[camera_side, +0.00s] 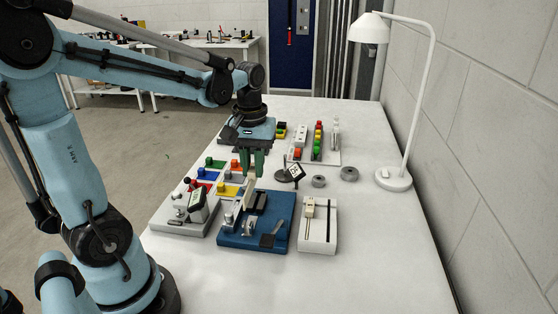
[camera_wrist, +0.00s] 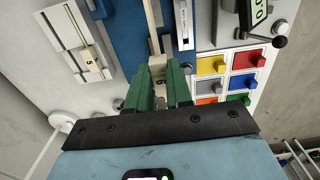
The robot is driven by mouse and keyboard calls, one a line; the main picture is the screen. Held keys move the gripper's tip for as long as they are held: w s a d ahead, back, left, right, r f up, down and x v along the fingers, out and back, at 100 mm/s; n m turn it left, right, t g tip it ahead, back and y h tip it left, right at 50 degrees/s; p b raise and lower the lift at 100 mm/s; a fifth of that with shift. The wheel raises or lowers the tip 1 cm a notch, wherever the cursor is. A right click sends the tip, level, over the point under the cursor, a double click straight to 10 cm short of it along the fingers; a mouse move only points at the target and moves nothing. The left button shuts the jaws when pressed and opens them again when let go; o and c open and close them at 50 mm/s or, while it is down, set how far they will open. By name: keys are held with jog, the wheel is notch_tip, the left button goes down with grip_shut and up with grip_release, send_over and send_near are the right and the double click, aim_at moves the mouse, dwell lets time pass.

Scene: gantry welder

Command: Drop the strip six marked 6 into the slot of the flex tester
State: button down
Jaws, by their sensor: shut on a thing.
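My gripper (camera_side: 253,165) has green fingers, which also show in the wrist view (camera_wrist: 162,78). They are shut on a pale strip (camera_wrist: 153,22); a dark 6 shows on its part between the fingers. In the side view the strip (camera_side: 249,188) hangs below the fingers, over the back of a blue-based fixture (camera_side: 240,238), which looks like the flex tester. The fixture carries metal blocks and a dark plate; it also shows in the wrist view (camera_wrist: 125,32). I cannot make out its slot, or whether the strip touches it.
A grey fixture with a small display (camera_side: 185,222) stands left of the blue one, and a white slider fixture (camera_side: 318,232) stands right. Coloured blocks (camera_wrist: 244,60) sit in trays behind. Grey discs (camera_side: 349,174) and a white lamp (camera_side: 393,179) stand further right. The front table is clear.

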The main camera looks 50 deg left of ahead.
jog(key=shift+f, duration=2.45)
jog(key=shift+f, duration=1.2)
jog(key=c, duration=0.9)
grip_release()
jog(key=shift+c, duration=0.2)
jog(key=shift+r, duration=0.15)
notch_tip(320, 180, up, 12)
jog(key=shift+f, duration=0.1)
jog(key=shift+d, duration=0.1)
